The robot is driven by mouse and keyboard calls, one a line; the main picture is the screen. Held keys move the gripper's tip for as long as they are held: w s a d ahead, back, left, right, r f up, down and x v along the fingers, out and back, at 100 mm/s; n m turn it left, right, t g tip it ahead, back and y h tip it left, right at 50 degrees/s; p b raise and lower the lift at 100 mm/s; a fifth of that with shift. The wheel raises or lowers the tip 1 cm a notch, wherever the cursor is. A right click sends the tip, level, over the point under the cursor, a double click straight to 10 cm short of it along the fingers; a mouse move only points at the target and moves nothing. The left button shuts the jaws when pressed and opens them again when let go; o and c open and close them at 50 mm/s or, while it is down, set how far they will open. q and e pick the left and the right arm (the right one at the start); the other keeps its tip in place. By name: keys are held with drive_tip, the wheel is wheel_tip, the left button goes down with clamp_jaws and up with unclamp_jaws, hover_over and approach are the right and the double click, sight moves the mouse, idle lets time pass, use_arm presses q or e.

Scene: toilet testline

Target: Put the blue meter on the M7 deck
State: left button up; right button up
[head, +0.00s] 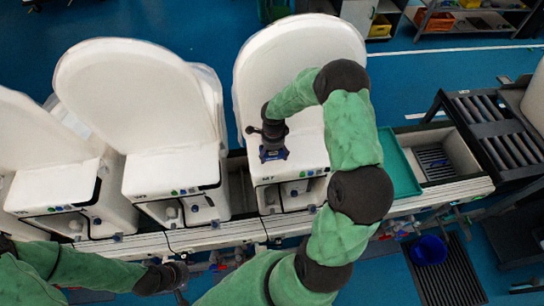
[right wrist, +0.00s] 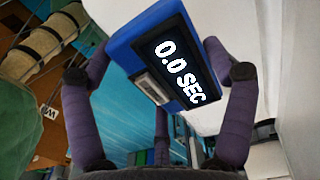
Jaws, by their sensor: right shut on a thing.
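The blue meter (head: 273,154) is in my right gripper (head: 270,136), over the white deck (head: 292,163) of the toilet in the middle of the head view. A small, hard-to-read label, perhaps M7, is on that deck. I cannot tell whether the meter touches the deck. In the right wrist view the meter (right wrist: 140,50) is tilted between the purple fingers, with its black display reading 0.0 SEC. My right gripper is shut on it. My left gripper (head: 178,274) is low at the left in the head view, away from the meter; its jaws are unclear.
White toilets with raised lids (head: 135,95) stand to the left along the line. A green tray (head: 398,165) and a grey basin (head: 440,152) are to the right. A black slatted rack (head: 497,130) stands further right. A blue bucket (head: 429,250) is on the floor.

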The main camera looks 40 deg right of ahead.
sight(272, 158)
drive_tip(key=shift+w+a+f, duration=0.15)
drive_tip(key=shift+w+f, duration=0.05)
drive_tip(key=shift+f, duration=0.1)
wheel_tip(272, 158, down, 2)
drive_tip(key=shift+p, duration=0.6)
drive_tip(key=shift+f, duration=0.45)
drive_tip(key=shift+f, duration=0.2)
drive_tip(key=o, duration=1.2)
